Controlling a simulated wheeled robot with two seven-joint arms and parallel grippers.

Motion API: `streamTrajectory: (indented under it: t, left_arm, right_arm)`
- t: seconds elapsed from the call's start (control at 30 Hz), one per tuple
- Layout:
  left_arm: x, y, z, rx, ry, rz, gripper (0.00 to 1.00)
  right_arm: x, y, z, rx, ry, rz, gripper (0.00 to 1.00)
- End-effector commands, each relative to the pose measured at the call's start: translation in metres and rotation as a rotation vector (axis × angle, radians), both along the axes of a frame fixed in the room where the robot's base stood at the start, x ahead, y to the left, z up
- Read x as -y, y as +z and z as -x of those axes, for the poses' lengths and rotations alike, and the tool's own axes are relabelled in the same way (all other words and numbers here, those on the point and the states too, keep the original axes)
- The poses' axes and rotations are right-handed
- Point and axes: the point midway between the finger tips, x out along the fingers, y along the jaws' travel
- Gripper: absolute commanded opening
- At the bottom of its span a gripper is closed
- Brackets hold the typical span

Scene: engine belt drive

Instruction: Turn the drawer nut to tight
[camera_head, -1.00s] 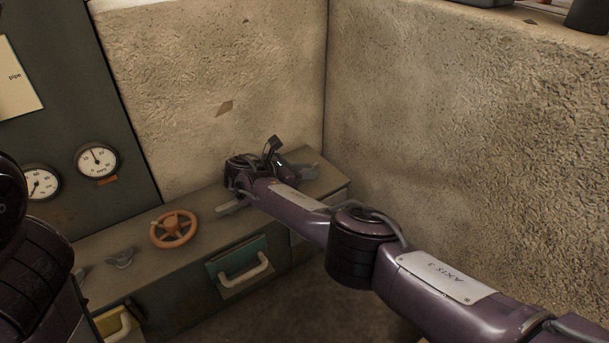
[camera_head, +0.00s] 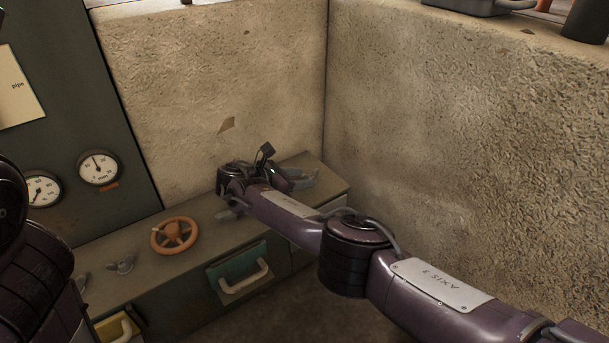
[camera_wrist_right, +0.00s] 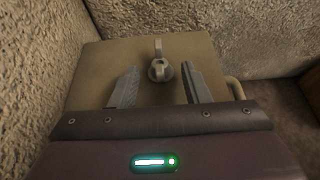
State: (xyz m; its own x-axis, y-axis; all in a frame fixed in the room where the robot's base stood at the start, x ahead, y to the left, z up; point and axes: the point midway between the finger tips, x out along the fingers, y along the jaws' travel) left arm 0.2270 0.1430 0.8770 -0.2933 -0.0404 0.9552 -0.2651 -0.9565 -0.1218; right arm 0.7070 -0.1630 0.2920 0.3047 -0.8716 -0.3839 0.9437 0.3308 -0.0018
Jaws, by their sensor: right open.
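A grey wing nut (camera_wrist_right: 159,69) stands on top of the cabinet's right end in the right wrist view, with one wing pointing away from me. My right gripper (camera_wrist_right: 160,80) is open, with one finger on each side of the nut and gaps between them and it. In the head view my right gripper (camera_head: 303,180) is over the right end of the cabinet top, and the arm and gripper hide most of that nut. My left gripper is out of view; only dark parts of my left arm show at the left edge.
The cabinet top (camera_head: 205,205) also carries an orange handwheel (camera_head: 174,234) and another wing nut (camera_head: 121,265). A teal drawer (camera_head: 238,273) and a yellow one (camera_head: 113,328) are in its front. Rough walls stand behind and to the right. A gauge panel (camera_head: 75,120) is at left.

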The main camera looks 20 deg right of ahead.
Motion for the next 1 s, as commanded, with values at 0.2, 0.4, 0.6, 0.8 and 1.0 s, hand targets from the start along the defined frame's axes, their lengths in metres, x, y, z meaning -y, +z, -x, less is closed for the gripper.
streamTrajectory:
  t: [0.2, 0.4, 0.6, 0.8, 1.0]
  left_arm:
    - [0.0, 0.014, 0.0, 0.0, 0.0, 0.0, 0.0]
    - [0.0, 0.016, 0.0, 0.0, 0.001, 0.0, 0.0]
    - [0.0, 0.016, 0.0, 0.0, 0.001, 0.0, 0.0]
    - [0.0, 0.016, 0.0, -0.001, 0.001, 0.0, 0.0]
    - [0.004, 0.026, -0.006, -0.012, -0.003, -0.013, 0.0]
  right_arm:
    - [-0.034, 0.017, 0.012, 0.0, 0.001, 0.0, 0.42]
    - [-0.048, 0.022, 0.017, 0.0, -0.002, 0.0, 0.42]
    - [-0.049, 0.022, 0.018, 0.0, -0.003, 0.0, 0.42]
    - [-0.049, 0.022, 0.017, 0.0, -0.002, 0.0, 0.42]
    - [-0.049, 0.04, 0.017, 0.0, -0.002, 0.0, 0.42]
